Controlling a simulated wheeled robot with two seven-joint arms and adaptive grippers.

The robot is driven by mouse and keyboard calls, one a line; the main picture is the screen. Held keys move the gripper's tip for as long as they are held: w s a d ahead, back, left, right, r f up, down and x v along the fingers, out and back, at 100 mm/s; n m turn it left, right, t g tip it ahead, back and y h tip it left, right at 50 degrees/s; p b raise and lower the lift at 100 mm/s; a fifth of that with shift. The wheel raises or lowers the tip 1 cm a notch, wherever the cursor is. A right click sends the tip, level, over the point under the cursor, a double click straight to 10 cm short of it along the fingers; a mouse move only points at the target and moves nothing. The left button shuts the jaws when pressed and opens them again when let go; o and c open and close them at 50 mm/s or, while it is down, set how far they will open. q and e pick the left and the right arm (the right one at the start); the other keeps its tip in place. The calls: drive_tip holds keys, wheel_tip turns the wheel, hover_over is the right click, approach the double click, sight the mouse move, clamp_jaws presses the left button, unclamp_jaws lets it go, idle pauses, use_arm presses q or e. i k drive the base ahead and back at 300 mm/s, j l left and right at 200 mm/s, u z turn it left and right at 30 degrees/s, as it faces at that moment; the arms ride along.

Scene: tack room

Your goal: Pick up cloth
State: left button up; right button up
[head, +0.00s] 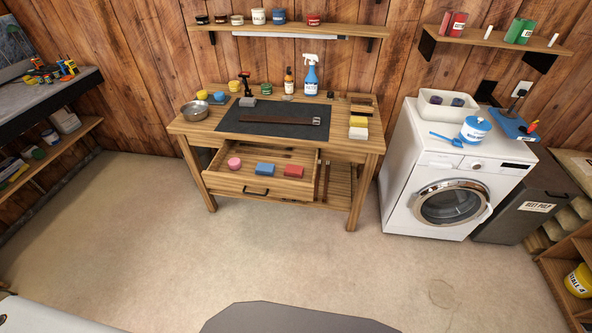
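No piece is plain to me as the cloth at this size. A small yellow and white stack (358,129) at the right end of the wooden workbench (195,128) may be folded cloth or sponges; I cannot tell which. The bench's open drawer (258,186) holds a pink round item (234,163), a blue block-like item (265,168) and a red one (294,171), whose material is unclear. Neither of my grippers is in the head view.
A dark mat (262,112) with a brown strap (270,119) covers the bench middle. A bowl (195,111) and a blue spray bottle (311,78) stand on the bench. A white washing machine (405,150) stands right. The floor (270,260) before the bench is clear.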

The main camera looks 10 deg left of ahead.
sight(290, 170)
drive_tip(key=i+j+z, duration=0.35)
drive_tip(key=j, duration=0.4)
drive_tip(key=i+j+z, duration=0.15)
drive_tip(key=i+j, duration=0.15)
drive_tip(key=j, duration=0.15)
